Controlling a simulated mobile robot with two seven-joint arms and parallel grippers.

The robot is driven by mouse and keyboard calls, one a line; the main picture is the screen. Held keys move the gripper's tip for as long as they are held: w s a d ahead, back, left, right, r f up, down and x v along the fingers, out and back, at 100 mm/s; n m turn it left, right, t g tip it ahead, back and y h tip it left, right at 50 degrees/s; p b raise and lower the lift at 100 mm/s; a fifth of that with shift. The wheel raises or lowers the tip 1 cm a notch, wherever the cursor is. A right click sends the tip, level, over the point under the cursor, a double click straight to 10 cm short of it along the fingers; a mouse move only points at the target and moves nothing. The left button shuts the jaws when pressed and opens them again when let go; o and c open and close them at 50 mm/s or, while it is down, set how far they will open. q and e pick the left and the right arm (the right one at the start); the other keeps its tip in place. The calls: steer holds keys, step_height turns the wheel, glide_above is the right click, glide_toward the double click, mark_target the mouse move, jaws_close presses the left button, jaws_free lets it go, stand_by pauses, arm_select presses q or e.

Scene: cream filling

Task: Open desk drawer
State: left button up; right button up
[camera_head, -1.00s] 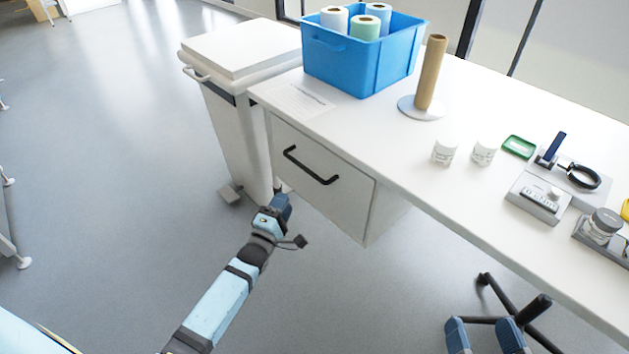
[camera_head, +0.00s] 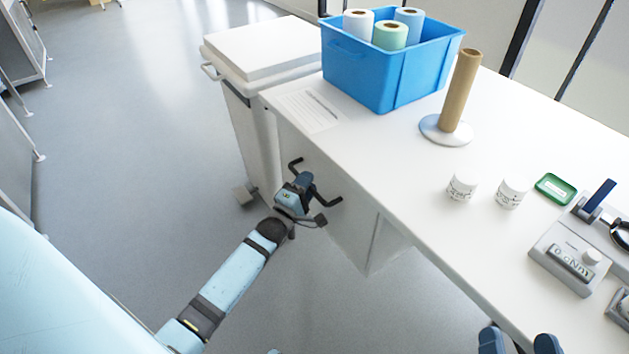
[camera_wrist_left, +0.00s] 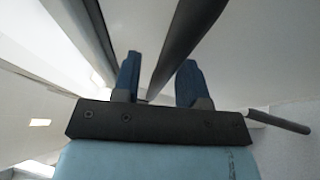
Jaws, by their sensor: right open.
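The desk drawer (camera_head: 345,222) is a white front under the desk's left end, and it looks shut. Its black bar handle (camera_head: 328,200) is partly hidden by my left gripper (camera_head: 304,181). In the left wrist view, the handle (camera_wrist_left: 186,38) runs between the two blue fingers of my left gripper (camera_wrist_left: 158,72). These fingers stand apart, with a gap visible beside the bar. Only the blue fingertips of my right gripper (camera_head: 519,343) show at the bottom edge of the head view, apart and empty, away from the drawer.
The white desk (camera_head: 405,165) carries a blue bin (camera_head: 365,75) of rolls, a cardboard tube on a stand (camera_head: 460,90), two white jars and a grey device (camera_head: 565,260). A white lidded bin (camera_head: 255,120) stands left of the drawer. The floor in front is clear.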

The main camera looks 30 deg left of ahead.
steer(key=shift+s+a+r, duration=0.1)
steer(key=shift+s, duration=0.05)
arm_select(q)
jaws_close()
steer(key=shift+s+a, duration=0.1)
